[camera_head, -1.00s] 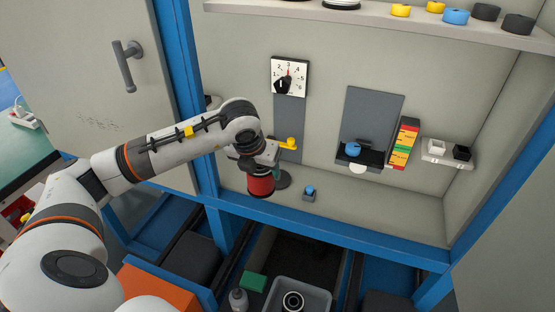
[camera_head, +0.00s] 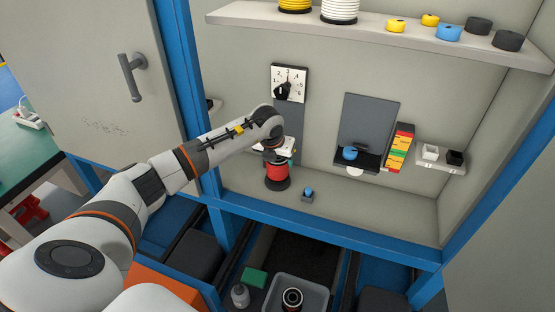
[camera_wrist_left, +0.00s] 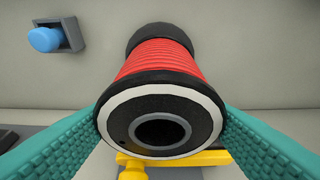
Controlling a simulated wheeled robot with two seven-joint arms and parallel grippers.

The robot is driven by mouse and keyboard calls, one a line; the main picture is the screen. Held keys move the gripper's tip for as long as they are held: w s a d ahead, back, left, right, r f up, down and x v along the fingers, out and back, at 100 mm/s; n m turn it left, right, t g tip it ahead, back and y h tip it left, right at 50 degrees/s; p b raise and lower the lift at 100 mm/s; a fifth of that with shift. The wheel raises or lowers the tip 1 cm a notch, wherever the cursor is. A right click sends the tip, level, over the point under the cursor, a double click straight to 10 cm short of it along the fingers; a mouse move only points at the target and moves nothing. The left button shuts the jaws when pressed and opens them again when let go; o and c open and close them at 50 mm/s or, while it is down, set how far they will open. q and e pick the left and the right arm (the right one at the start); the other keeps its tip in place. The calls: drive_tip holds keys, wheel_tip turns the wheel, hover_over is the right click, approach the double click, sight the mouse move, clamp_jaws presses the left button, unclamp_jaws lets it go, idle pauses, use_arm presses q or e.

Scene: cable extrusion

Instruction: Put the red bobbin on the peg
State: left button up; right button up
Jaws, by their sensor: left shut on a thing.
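The red bobbin (camera_head: 277,172) is upright in the head view, below my left gripper (camera_head: 276,153), over the dark round base (camera_head: 277,184) where the peg stands. In the left wrist view the red bobbin (camera_wrist_left: 158,60) lies between the two teal fingers, which are shut on its near, white-rimmed black flange. The flange's centre hole looks dark. The peg is hidden, so I cannot tell whether it is inside the bobbin or whether the bobbin rests fully on the base. My right gripper is out of view.
A small box with a blue button (camera_head: 308,193) stands right of the bobbin. A dial (camera_head: 289,82) is on the wall above. A dark panel (camera_head: 369,125) with a blue part is to the right. The shelf (camera_head: 390,37) above holds yellow and white bobbins. The blue frame beam (camera_head: 330,233) crosses in front.

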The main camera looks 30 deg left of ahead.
use_arm(q)
drive_tip(key=shift+f, duration=0.8)
drive_tip(key=o, duration=1)
drive_tip(key=shift+o, duration=0.2)
drive_tip(key=shift+r, duration=0.3)
drive_tip(key=b+v, duration=0.2)
drive_tip(key=v, duration=0.9)
drive_tip(key=shift+s+r, duration=0.2)
drive_tip(key=shift+r, duration=0.1)
drive_tip(key=shift+d, duration=0.1)
